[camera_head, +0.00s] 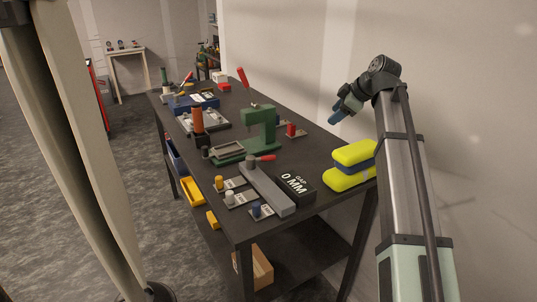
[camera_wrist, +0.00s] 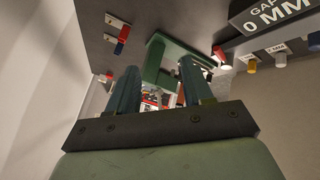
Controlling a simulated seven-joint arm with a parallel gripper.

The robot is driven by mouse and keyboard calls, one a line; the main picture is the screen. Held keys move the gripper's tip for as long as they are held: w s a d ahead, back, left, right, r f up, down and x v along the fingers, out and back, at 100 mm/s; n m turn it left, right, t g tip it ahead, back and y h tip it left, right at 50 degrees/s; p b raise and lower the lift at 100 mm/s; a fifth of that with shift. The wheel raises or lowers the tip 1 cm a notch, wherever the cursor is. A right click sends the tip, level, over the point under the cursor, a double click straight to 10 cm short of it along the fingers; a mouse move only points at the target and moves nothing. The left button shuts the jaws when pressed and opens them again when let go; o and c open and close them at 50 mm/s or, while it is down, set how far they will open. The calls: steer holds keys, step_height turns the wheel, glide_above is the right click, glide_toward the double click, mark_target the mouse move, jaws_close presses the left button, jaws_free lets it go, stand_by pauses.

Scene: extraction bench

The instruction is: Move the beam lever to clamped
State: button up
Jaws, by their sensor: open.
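A long grey beam (camera_head: 268,190) lies on the near part of the bench, with a short red-handled lever (camera_head: 264,158) at its far end. Another red handle (camera_head: 242,77) stands tilted farther back; I cannot tell from the frames which one is the beam lever. My gripper (camera_head: 342,108) hangs in the air above the right edge of the bench, apart from everything on it. In the wrist view my gripper (camera_wrist: 159,70) is open with nothing between its fingers. Beyond the fingers shows the green C-shaped frame (camera_wrist: 154,62), partly hidden by them.
A black "GAP 0 MM" block (camera_head: 295,186) sits right of the beam. Small posts, yellow (camera_head: 219,183) and blue (camera_head: 257,210), stand in front. The green frame (camera_head: 262,130) stands mid-bench. A wall runs along the right.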

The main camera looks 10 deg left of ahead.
steer(key=s+a+f+n+g+h, duration=0.1)
steer(key=s+a+n+g+h, duration=0.2)
steer(key=a, duration=0.9)
steer(key=n+h, duration=0.2)
steer(key=n, duration=0.1)
glide_toward(268, 156)
steer(key=f, duration=0.3)
steer(key=w+f, duration=0.1)
steer(key=f, duration=0.1)
steer(key=a+f, duration=0.1)
steer(key=f, duration=0.2)
steer(key=shift+w+f, duration=0.25)
steer(key=shift+f, duration=0.1)
steer(key=shift+c, duration=0.2)
jaws_close()
